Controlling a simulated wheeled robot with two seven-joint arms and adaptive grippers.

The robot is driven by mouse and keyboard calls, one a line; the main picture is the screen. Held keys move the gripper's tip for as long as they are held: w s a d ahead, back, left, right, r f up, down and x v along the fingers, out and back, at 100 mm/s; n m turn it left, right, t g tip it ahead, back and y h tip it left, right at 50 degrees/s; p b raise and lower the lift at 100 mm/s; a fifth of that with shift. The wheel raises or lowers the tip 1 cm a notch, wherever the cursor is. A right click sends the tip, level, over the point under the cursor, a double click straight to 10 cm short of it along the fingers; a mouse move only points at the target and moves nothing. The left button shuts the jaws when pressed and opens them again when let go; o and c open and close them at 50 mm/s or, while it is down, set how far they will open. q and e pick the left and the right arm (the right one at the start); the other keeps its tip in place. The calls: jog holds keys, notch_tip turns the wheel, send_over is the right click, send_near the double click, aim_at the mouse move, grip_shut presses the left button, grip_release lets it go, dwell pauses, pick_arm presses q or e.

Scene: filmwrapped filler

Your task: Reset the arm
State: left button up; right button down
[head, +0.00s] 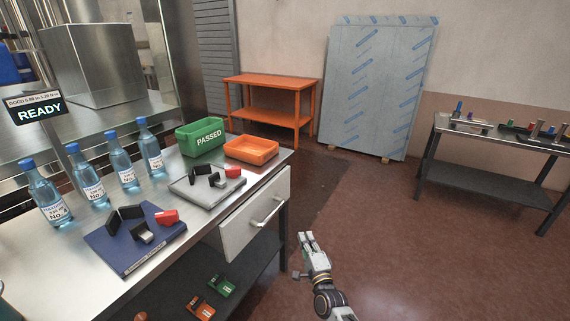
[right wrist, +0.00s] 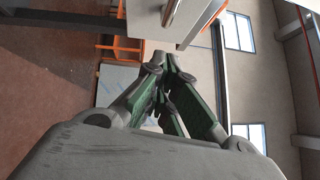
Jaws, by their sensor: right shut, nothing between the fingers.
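My right gripper (head: 306,238) is over the open floor, to the right of the steel table (head: 215,218) and its white drawer front (head: 256,212). In the right wrist view its green-padded fingers (right wrist: 165,62) come together at the tips with nothing held. The right arm comes up from the bottom of the head view, apart from the table. My left gripper is not in the head view.
Several blue bottles (head: 122,168), a blue binder (head: 130,240), a grey clipboard (head: 200,190), a green PASSED bin (head: 200,137) and an orange tray (head: 251,149) are on the table. An orange shelf (head: 270,82), a wrapped panel (head: 375,90) and a side table (head: 490,133) stand behind. The middle floor is clear.

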jog(key=shift+n, duration=0.3)
jog(key=s+a+f+n+g+y, duration=0.1)
jog(key=s+a+f+n+g, duration=0.1)
jog(key=f+n+g, duration=0.3)
jog(key=s+a+f+n+g+y, duration=0.1)
jog(key=a+f+n+g, duration=0.15)
jog(key=f+n, duration=0.4)
pick_arm(q)
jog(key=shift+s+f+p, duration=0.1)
jog(key=shift+p, duration=0.5)
pick_arm(e)
jog(key=s+d+f+n+g+h, duration=0.1)
jog(key=s+d+f+n+g, duration=0.1)
jog(key=s, duration=0.9)
jog(key=s+d+f+n+g+h, duration=0.2)
jog(key=s+d+f+n+g, duration=0.1)
jog(key=s+d+f, duration=0.3)
jog(key=s+d+f+n+g+h, duration=0.2)
jog(key=s+d+f+g, duration=0.2)
jog(key=s, duration=1.1)
notch_tip(320, 180, down, 3)
jog(key=shift+s+f+n+g, duration=0.1)
jog(key=shift+s+n+g, duration=0.25)
jog(key=shift+g, duration=0.2)
